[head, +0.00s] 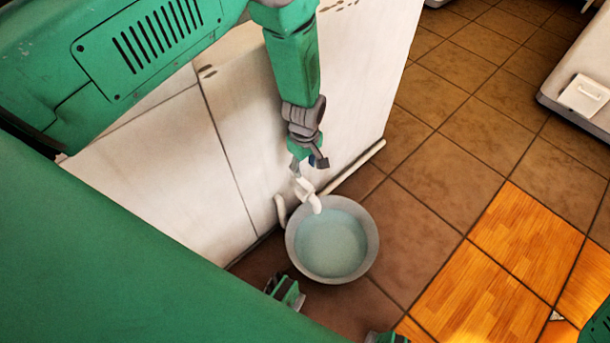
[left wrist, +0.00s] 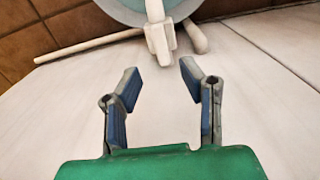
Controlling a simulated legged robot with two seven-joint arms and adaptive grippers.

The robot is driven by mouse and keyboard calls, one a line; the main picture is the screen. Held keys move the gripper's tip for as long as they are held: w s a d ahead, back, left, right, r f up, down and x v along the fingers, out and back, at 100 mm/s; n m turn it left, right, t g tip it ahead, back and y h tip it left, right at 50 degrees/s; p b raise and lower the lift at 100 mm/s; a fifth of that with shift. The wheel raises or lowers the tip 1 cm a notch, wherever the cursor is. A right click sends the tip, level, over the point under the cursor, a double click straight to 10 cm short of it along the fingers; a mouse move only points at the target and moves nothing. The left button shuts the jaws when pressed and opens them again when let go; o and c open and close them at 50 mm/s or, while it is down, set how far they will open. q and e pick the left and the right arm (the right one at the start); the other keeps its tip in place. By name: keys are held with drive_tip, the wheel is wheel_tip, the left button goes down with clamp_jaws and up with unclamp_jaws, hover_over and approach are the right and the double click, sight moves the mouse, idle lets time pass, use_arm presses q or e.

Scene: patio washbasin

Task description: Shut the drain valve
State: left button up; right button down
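The fingers look apart from the valve. Which way the valve's handle is turned is hard to tell. My right gripper is not visible.
A round grey bowl (head: 290,242) holding bluish water stands on the floor under the valve. A white pipe (head: 355,168) runs along the foot of the basin wall (head: 235,150). Brown floor tiles (head: 445,175) to the right are clear. A white unit (head: 585,65) stands at the right.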

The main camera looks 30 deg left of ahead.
sight(305, 182)
use_arm(q)
drive_tip(key=shift+r, duration=2.2)
drive_tip(key=shift+s, duration=0.1)
